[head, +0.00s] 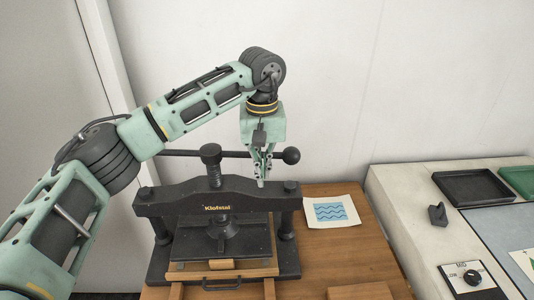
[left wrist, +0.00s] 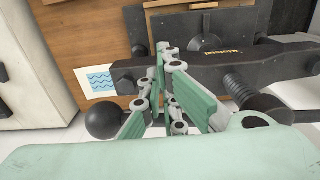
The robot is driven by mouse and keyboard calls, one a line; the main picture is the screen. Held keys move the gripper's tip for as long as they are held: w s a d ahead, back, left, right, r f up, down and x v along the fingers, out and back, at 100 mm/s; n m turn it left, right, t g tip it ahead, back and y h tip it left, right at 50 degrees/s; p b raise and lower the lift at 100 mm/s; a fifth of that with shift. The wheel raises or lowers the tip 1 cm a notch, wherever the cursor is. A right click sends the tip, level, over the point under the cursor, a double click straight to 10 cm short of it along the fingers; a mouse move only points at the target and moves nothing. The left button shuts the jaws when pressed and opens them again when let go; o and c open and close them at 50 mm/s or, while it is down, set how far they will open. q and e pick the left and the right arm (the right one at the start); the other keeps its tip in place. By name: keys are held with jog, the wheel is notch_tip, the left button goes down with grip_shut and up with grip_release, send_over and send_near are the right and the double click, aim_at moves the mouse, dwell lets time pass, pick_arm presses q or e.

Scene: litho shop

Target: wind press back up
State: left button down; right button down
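The dark press (head: 190,195) stands on a wooden table, with a black screw (head: 211,160) upright through its crossbeam. A thin handle bar (head: 190,153) crosses the screw and ends at the right in a black ball knob (head: 291,156). The knob also shows in the left wrist view (left wrist: 105,120). My left gripper (head: 262,181) points down at the bar, between screw and knob, with its fingertips below bar height. Its fingers (left wrist: 166,52) look close together. I cannot tell whether the bar lies between them or beside them. My right gripper is out of view.
A print with blue waves (head: 331,212) lies on the table right of the press. A pale counter (head: 400,205) at the right bears a black tray (head: 474,187), a green tray (head: 520,179) and a dial box (head: 470,277). A white wall stands close behind.

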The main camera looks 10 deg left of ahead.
pick_arm(q)
jog(key=shift+s+a+f, duration=0.1)
jog(key=shift+a, duration=0.05)
notch_tip(320, 180, up, 9)
jog(key=s+p, duration=0.2)
jog(key=p, duration=0.2)
jog(key=shift+s+a, duration=0.25)
jog(key=shift+s, duration=0.1)
dwell(0.4)
dwell(0.4)
